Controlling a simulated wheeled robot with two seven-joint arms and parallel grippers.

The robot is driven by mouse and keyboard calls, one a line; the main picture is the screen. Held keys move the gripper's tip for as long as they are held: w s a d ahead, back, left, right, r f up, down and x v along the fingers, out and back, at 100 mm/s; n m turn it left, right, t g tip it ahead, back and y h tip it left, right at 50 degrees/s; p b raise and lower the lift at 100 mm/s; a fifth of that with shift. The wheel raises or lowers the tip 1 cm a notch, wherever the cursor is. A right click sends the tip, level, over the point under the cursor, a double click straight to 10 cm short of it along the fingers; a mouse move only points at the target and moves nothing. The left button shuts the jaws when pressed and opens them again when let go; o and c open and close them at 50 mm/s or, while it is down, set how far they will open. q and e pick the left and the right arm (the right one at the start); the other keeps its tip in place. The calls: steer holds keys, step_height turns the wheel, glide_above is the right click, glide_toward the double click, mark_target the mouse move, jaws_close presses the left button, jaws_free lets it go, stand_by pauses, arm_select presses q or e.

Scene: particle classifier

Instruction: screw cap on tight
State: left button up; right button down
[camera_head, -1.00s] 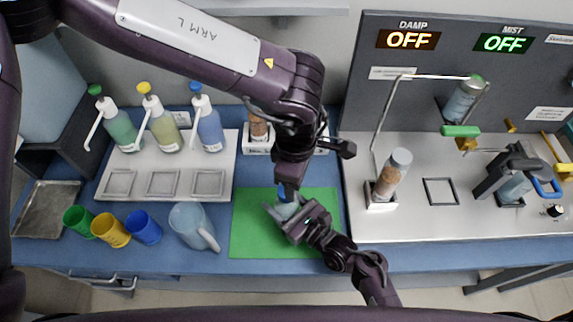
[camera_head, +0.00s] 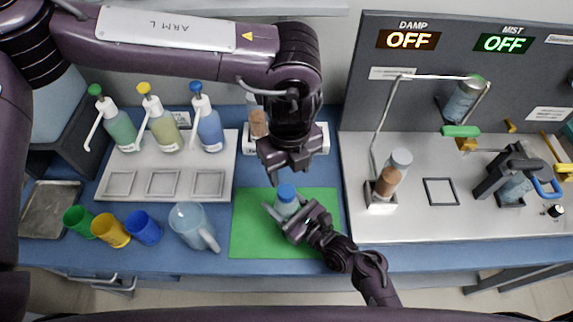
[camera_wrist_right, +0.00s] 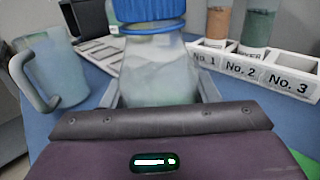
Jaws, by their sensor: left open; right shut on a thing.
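A clear bottle (camera_head: 285,207) with a blue cap (camera_head: 286,192) stands upright on the green mat (camera_head: 250,240). My right gripper (camera_head: 283,217) is shut on the bottle's body from the front right. In the right wrist view the bottle (camera_wrist_right: 158,75) sits between the fingers, holding pale contents. The blue cap (camera_wrist_right: 150,10) is on its neck, its top cut off by the frame edge; a ring shows just below it. Whether the cap is tight cannot be told. My left gripper (camera_head: 288,178) is open and empty, above and behind the cap, apart from it.
A jug (camera_head: 190,226) and green, yellow and blue cups stand left of the mat. Several pump bottles stand on a rack (camera_head: 165,182) at left. A numbered rack (camera_wrist_right: 265,75) with vials is behind the mat. A machine panel (camera_head: 440,205) is at right.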

mark_target(286, 191)
arm_select(q)
steer(key=n, duration=0.3)
steer(key=shift+a+r, duration=0.2)
steer(key=shift+a, duration=0.1)
steer(key=shift+f, duration=4.05)
